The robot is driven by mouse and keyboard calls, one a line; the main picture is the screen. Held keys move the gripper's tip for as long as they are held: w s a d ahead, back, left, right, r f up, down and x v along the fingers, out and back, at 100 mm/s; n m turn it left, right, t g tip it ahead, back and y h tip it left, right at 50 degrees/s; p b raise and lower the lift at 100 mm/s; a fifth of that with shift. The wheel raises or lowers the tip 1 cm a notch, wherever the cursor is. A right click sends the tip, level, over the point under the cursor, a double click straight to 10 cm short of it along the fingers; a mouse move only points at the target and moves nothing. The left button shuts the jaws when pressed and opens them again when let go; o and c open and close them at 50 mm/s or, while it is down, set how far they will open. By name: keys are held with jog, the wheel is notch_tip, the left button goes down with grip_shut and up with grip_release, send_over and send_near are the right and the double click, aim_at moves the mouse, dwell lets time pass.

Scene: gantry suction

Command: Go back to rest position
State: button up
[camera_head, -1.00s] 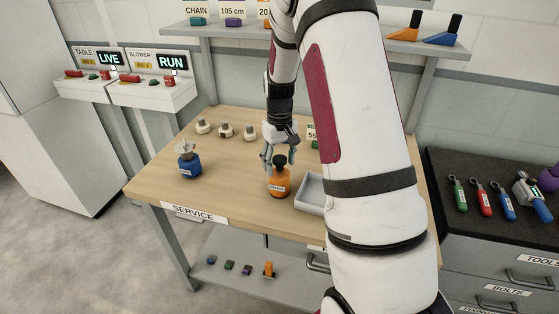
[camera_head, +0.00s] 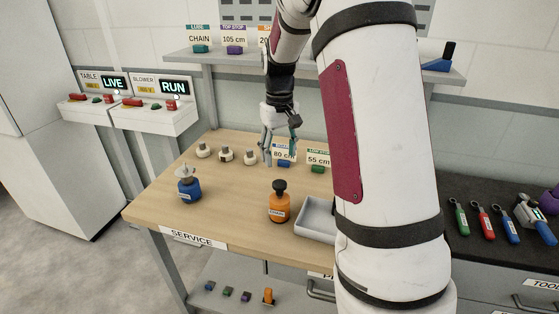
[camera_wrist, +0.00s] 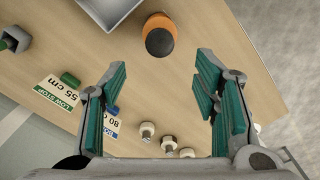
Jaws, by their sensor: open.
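My gripper (camera_head: 280,148) is open and empty above the back part of the wooden service table (camera_head: 235,215). In the wrist view its green-padded fingers (camera_wrist: 160,105) stand wide apart with nothing between them. The orange bottle (camera_head: 279,203) with a dark top stands upright on the table, in front of and below my gripper, apart from it. It also shows beyond the fingertips in the wrist view (camera_wrist: 159,38). My arm hides part of the table's right side.
A blue bottle (camera_head: 189,187) stands at the left. Several small white-and-dark pieces (camera_head: 226,154) line the back. A grey tray (camera_head: 313,222) lies right of the orange bottle. The "80 cm" card (camera_head: 283,154) and "55 cm" card (camera_head: 318,159) stand behind. A shelf (camera_head: 205,58) hangs above.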

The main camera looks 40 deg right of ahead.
jog(key=shift+a+r, duration=0.1)
jog(key=shift+r, duration=0.05)
dwell(0.4)
jog(key=s+a+r+n+t, duration=0.1)
jog(key=s+a+r+t, duration=0.3)
jog(key=s+a+r, duration=1.15)
jog(key=s+a+f+t, duration=0.1)
jog(key=s+a+f, duration=0.2)
jog(key=s, duration=0.6)
jog(key=shift+s+a, duration=0.15)
jog(key=shift+a, duration=0.45)
